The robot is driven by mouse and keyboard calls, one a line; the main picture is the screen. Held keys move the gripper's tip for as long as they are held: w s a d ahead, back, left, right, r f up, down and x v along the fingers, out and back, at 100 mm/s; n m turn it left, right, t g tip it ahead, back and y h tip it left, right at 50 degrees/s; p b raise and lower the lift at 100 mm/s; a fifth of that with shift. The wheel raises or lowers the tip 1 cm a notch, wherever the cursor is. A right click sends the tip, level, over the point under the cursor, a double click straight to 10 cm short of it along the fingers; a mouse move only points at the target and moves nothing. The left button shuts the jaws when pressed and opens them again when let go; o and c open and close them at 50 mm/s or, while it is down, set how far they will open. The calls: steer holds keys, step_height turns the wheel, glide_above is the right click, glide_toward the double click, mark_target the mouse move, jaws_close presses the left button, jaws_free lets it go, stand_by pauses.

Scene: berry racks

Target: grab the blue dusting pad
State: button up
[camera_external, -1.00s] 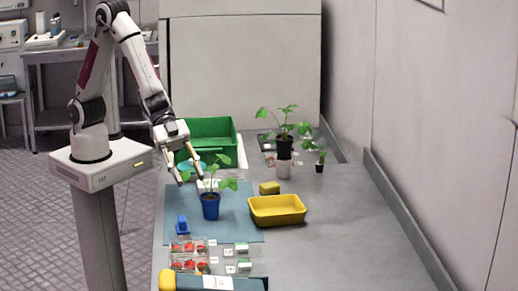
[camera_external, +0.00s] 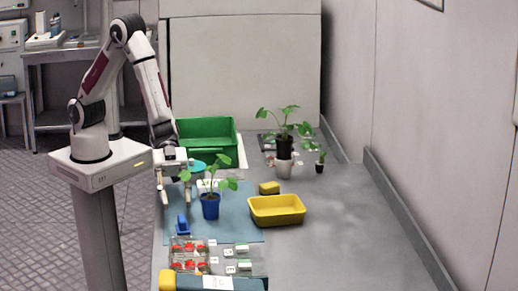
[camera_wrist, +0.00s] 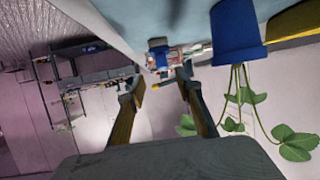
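The blue dusting pad (camera_external: 182,226) is a small blue block with a raised part. It sits on the blue-grey mat (camera_external: 237,222) near its left edge. My gripper (camera_external: 175,200) is open and empty, pointing down behind and above the pad. In the wrist view my two fingers are apart (camera_wrist: 161,84), and the pad (camera_wrist: 158,44) shows small beyond the tips, clear of them.
A seedling in a blue pot (camera_external: 210,207) stands right of my gripper. A clear tray of red berries (camera_external: 172,257) lies in front of the pad. A yellow tub (camera_external: 277,221) is to the right, and a green crate (camera_external: 238,148) is behind.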

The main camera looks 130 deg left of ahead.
mark_target(182, 218)
steer(key=shift+x, duration=1.2)
steer(key=shift+w+a+x, duration=0.1)
steer(key=shift+x, duration=1.2)
steer(key=shift+w+a+x, duration=0.1)
steer(key=shift+a+x, duration=0.05)
steer(key=shift+x, duration=1.15)
steer(key=shift+r, duration=0.1)
jaws_close()
